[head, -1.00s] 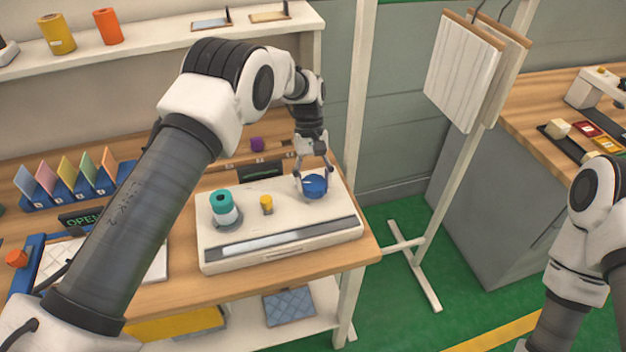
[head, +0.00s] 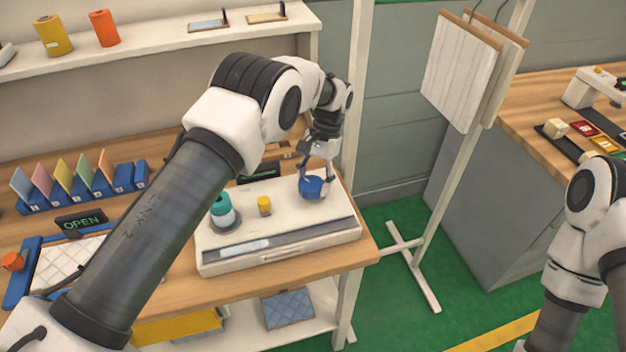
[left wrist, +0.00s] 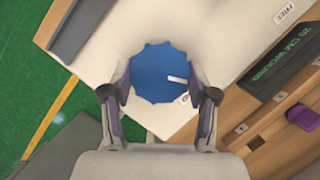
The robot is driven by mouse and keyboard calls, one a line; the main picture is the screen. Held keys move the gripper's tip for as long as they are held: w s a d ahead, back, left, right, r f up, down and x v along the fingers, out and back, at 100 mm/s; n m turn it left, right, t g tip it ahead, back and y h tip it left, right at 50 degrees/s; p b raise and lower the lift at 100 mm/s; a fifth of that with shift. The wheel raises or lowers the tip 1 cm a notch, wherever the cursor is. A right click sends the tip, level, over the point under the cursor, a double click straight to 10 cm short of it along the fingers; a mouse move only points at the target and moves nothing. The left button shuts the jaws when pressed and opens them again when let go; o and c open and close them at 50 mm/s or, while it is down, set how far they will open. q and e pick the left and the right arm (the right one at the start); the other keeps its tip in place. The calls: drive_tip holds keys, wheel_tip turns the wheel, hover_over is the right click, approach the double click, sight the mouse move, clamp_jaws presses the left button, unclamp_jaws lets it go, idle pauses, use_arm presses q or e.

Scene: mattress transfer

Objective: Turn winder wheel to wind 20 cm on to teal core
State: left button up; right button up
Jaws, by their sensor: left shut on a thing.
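The blue winder wheel (head: 312,188) sits at the right end of the cream winder box (head: 290,252) on the bench. In the left wrist view the wheel (left wrist: 158,65) has a scalloped rim and a white mark pointing right. My left gripper (head: 317,177) comes down from above and is shut on the wheel, with a finger on each side of its rim. The teal core (head: 221,205) stands upright at the box's left end, with white material around its lower part. My right gripper is outside the view; only part of my right arm shows.
A small yellow post (head: 264,205) stands between core and wheel. A pale strip (head: 245,246) lies in the front slot. A dark sign (left wrist: 285,58) behind the box reads "20 CM WOUND". A purple piece (left wrist: 303,116) lies nearby. A hanging rack (head: 462,70) stands right of the bench.

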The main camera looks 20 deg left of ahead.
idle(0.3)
use_arm(q)
drive_tip(key=o, duration=1.2)
drive_tip(key=shift+c, duration=0.2)
drive_tip(key=v, duration=0.7)
drive_tip(key=shift+r, duration=0.15)
drive_tip(key=shift+w+d, duration=0.1)
